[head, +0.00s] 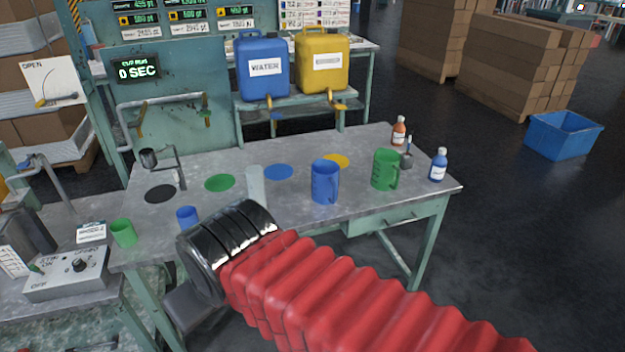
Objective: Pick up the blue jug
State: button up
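The blue jug (325,183) stands upright on the grey metal table (300,212), right of the middle, in the head view. It has markings on its side, and nothing touches it. My arm comes in from the lower right in a red ribbed sleeve. Its black end (226,243) is in front of the table's near edge, to the left of the jug and apart from it. The fingers of my gripper are hidden, so I cannot see whether they are open or hold anything.
A green jug (385,170) stands right of the blue jug. A pale clear cylinder (256,186) stands left of it, and a small blue cup (187,217) sits farther left. Two bottles, brown (399,132) and blue (438,166), stand near the right edge. Flat coloured discs mark the tabletop.

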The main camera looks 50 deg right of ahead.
aim_at(327, 185)
jog(key=z, duration=0.45)
jog(key=i, duration=1.1)
jog(key=z, duration=0.6)
